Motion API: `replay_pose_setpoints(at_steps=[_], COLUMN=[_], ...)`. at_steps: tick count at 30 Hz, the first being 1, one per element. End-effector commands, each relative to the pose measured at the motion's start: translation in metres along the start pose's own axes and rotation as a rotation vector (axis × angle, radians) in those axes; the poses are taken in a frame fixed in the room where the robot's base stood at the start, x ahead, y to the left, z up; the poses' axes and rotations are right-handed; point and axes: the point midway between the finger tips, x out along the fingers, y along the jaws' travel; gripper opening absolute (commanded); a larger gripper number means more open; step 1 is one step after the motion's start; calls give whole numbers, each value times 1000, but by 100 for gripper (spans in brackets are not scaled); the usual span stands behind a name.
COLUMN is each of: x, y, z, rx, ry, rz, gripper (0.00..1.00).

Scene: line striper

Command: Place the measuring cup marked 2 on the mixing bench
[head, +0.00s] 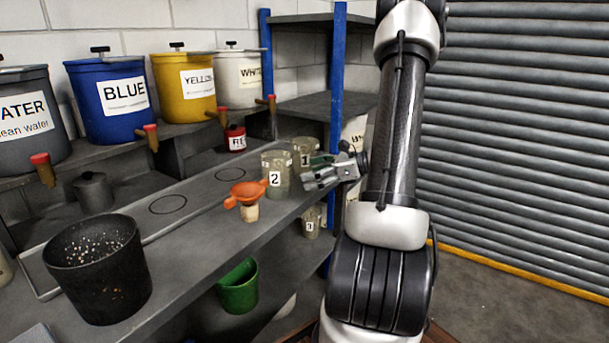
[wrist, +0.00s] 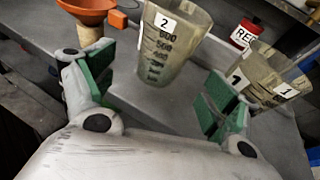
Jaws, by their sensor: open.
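The measuring cup marked 2 (head: 275,175) is a translucent beaker standing upright on the grey bench top (head: 197,210), near its right end. In the wrist view the cup (wrist: 165,55) stands ahead of my gripper (wrist: 155,90), roughly between the lines of its two green-padded fingers. The fingers are apart with nothing between them. In the head view my gripper (head: 318,174) is just right of the cup, at about its height. I cannot tell whether any finger touches it. Which surface is called the mixing bench is not labelled.
A measuring cup marked 1 (head: 306,150) stands close behind, right of the right finger in the wrist view (wrist: 270,75). An orange funnel (head: 247,192) is left of cup 2. A black bucket (head: 98,268) and labelled paint tubs (head: 108,98) stand farther left. Cup 3 (head: 311,222) is lower.

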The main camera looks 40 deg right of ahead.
Motion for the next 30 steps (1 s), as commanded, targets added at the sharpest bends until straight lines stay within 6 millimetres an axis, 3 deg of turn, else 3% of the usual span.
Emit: replay_pose_setpoints(at_steps=[4, 8, 12, 15, 19, 24, 30], x=[10, 10, -13, -39, -73, -104, -116], y=[48, 121, 191, 223, 244, 247, 244], z=[29, 58, 73, 79, 85, 95, 102], rx=[-189, -515, -947, -1270, -1688, -2109, -2313], ry=[89, 224, 363, 445, 534, 614, 658], rz=[143, 366, 618, 774, 938, 1056, 1097], gripper=[87, 87, 87, 87, 87, 87, 87])
